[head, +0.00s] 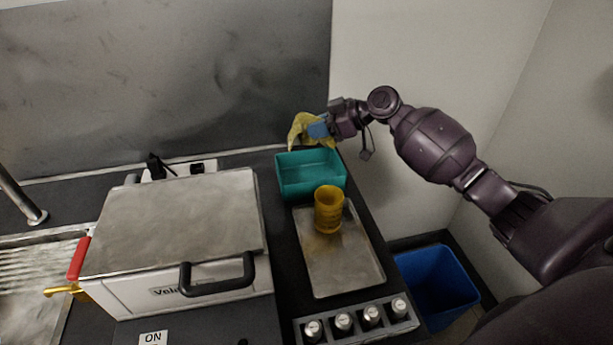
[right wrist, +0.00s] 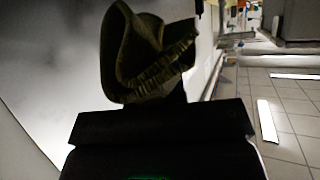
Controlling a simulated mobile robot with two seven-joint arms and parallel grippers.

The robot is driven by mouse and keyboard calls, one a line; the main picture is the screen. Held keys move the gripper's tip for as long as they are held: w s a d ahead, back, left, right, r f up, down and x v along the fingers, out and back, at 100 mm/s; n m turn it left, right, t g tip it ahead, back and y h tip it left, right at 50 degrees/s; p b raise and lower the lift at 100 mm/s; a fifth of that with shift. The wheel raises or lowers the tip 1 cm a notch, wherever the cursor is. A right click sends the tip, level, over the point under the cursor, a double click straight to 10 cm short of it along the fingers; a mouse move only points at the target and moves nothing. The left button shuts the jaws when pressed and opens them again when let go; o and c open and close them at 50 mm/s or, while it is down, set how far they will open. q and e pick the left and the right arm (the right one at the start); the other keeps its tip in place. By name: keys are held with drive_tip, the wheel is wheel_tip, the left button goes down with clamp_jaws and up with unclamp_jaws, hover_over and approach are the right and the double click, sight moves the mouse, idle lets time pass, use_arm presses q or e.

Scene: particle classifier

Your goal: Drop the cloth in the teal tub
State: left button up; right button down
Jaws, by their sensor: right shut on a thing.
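A yellow cloth (head: 301,130) hangs from my right gripper (head: 318,128), which is shut on it. The gripper's blue fingers show against the cloth. In the head view they appear above the back of the teal tub (head: 311,188). The cloth (right wrist: 147,58) also shows crumpled and dark in the right wrist view, beyond the black gripper body. The teal tub stands open on the dark counter, and the visible part of its inside looks empty. My left gripper is in neither view.
An amber cup (head: 328,210) stands on a metal tray (head: 345,265) in front of the tub. A white machine with a steel lid (head: 180,220) stands to the left. Several small containers sit in a rack (head: 357,322) at the front. A blue bin (head: 437,280) stands lower at the right.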

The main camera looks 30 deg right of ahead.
wheel_tip(320, 180, down, 6)
drive_tip(key=shift+r+b, duration=0.2)
drive_tip(key=shift+b, duration=0.75)
drive_tip(key=shift+r, duration=0.1)
